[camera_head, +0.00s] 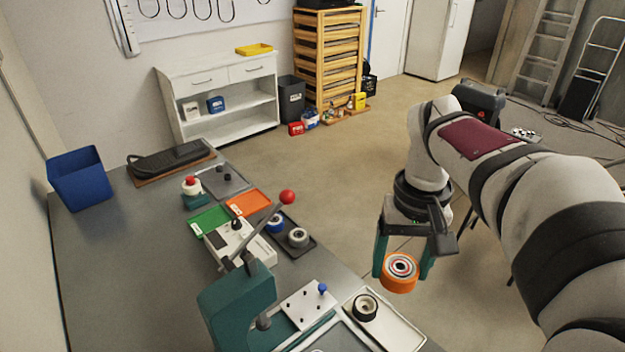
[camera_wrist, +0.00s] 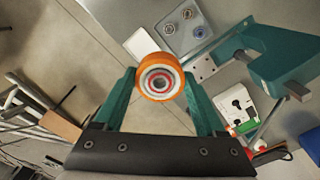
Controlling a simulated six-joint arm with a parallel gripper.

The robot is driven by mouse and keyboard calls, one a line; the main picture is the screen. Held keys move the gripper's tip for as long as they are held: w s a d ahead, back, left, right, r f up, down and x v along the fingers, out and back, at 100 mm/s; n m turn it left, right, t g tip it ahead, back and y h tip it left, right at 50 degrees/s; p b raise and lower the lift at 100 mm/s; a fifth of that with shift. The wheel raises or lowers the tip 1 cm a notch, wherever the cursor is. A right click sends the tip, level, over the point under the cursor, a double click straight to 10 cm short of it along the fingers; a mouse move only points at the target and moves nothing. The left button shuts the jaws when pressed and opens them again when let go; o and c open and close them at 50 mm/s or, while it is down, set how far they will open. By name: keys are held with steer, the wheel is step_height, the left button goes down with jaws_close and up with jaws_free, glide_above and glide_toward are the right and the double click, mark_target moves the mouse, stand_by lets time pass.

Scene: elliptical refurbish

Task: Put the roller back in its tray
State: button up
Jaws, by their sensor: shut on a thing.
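An orange roller (camera_head: 398,286) with a pale, ringed hub is held between the teal fingers of my gripper (camera_head: 403,264). It hangs in the air to the right of the bench, over the floor. The wrist view shows the roller (camera_wrist: 145,84) at the fingertips. A white tray (camera_head: 400,337) with a black roller (camera_head: 365,307) lies at the bench's near right edge, left of and below my gripper in the picture. I cannot tell which tray is the orange roller's.
A teal press (camera_head: 235,305) with a red-knobbed lever (camera_head: 287,197) stands on the grey bench (camera_head: 130,260). Green (camera_head: 209,221) and orange (camera_head: 249,203) mats, a white device and a blue bin (camera_head: 80,180) are on it too. Open floor lies right of the bench.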

steer(key=s+a+f+n, duration=0.4)
steer(key=a+f+n, duration=0.15)
steer(key=f, duration=0.35)
steer(key=s+a+f+n, duration=0.3)
steer(key=a+f+n, duration=0.1)
steer(key=f+n, duration=0.35)
steer(key=shift+m, duration=0.5)
steer(key=a+f, duration=0.2)
steer(key=a, duration=0.1)
steer(key=s+a+f, duration=0.1)
steer(key=a+f, duration=0.1)
steer(key=a, duration=0.2)
steer(key=a+f, duration=0.3)
steer(key=shift+s+a, duration=0.15)
steer(key=shift+a, duration=0.1)
step_height(320, 180, down, 4)
steer(key=shift+a+f, duration=0.1)
steer(key=shift+a, duration=0.05)
steer(key=shift+f, duration=0.1)
steer(key=o, duration=1.5)
